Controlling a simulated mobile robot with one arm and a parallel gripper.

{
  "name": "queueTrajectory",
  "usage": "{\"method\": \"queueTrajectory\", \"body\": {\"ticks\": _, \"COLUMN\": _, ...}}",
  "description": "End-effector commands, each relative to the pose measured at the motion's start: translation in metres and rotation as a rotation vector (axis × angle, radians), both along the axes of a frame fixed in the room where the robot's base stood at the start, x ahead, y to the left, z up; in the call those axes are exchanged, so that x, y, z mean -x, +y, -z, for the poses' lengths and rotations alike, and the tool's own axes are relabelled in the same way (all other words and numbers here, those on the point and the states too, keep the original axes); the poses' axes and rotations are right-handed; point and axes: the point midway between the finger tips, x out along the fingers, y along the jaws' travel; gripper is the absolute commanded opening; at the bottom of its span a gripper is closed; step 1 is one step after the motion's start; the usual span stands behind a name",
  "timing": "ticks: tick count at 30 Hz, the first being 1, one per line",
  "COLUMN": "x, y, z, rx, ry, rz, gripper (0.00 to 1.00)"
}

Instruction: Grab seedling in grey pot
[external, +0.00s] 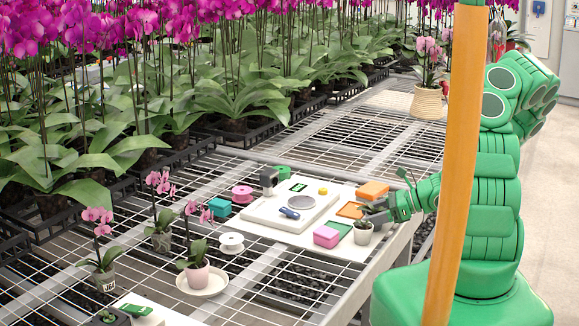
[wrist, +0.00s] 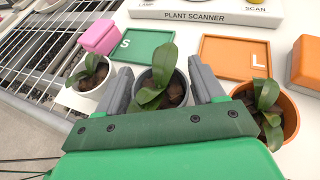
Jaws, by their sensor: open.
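A green-leaved seedling (wrist: 153,92) in a dark grey pot (wrist: 185,92) stands in the middle of the wrist view, between a white pot and an orange pot. My gripper (wrist: 160,68) is open, with one grey finger on each side of the grey pot. The fingers look close to its sides; I cannot tell whether they touch. In the external view my gripper (external: 376,208) is low at the right edge of the white board, and the grey pot is hidden or too small to make out there.
A seedling in a white pot (wrist: 92,82) stands close on the left, and one in an orange pot (wrist: 283,113) close on the right. Beyond are a green S mat (wrist: 143,46), an orange L mat (wrist: 237,57), a pink block (wrist: 100,37) and an orange block (wrist: 308,62).

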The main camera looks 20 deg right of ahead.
Motion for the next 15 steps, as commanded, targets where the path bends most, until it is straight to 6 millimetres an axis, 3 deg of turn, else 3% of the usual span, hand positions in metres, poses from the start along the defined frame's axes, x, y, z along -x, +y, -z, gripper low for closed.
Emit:
{"method": "queueTrajectory", "body": {"ticks": 13, "x": -0.0033, "y": 0.008, "z": 0.0032, "rx": 0.0, "ry": 0.0, "rz": 0.0, "gripper": 0.68}}
{"method": "queueTrajectory", "body": {"ticks": 15, "x": -0.0033, "y": 0.008, "z": 0.0032, "rx": 0.0, "ry": 0.0, "rz": 0.0, "gripper": 0.57}}
